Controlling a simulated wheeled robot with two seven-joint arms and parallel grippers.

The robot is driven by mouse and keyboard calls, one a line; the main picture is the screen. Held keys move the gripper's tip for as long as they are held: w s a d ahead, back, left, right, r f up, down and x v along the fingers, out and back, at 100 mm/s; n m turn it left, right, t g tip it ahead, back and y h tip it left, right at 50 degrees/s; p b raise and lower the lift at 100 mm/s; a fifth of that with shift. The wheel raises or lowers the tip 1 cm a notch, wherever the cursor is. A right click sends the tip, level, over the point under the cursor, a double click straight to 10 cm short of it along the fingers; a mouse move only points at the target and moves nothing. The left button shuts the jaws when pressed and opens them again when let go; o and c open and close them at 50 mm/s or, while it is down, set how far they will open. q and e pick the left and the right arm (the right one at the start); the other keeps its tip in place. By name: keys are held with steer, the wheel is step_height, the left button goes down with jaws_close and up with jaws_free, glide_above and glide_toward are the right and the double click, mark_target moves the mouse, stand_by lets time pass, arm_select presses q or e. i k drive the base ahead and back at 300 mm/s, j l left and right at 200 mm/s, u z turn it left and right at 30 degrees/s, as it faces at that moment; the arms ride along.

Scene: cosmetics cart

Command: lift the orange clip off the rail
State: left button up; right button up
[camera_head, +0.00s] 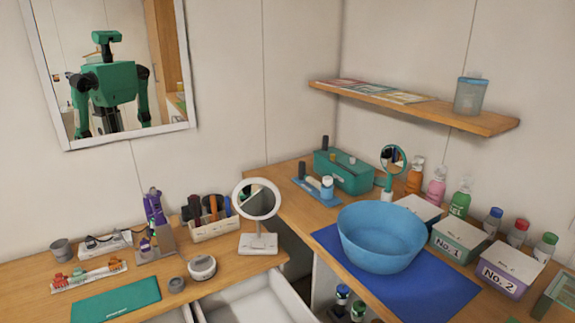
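A pale rail (90,278) lies on the left counter, near its left end. Several small clips sit in a row on it. An orange clip (115,263) is at the rail's right end. A redder, orange-toned clip (61,281) is at the left end, and green clips (79,273) show between them. The clips are small, so their exact shades and how they grip the rail are hard to tell. Neither of my grippers is in view directly. The wall mirror reflects my green body with the arms hanging down; the grippers cannot be made out there.
A teal mat (116,300) lies in front of the rail, a grey cup (62,250) behind it. A power strip (104,243) and a purple dryer on a stand (155,222) are close by. A white drawer (255,300) stands open. A blue basin (382,238) sits right.

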mark_target(114, 264)
steer(key=u, duration=1.3)
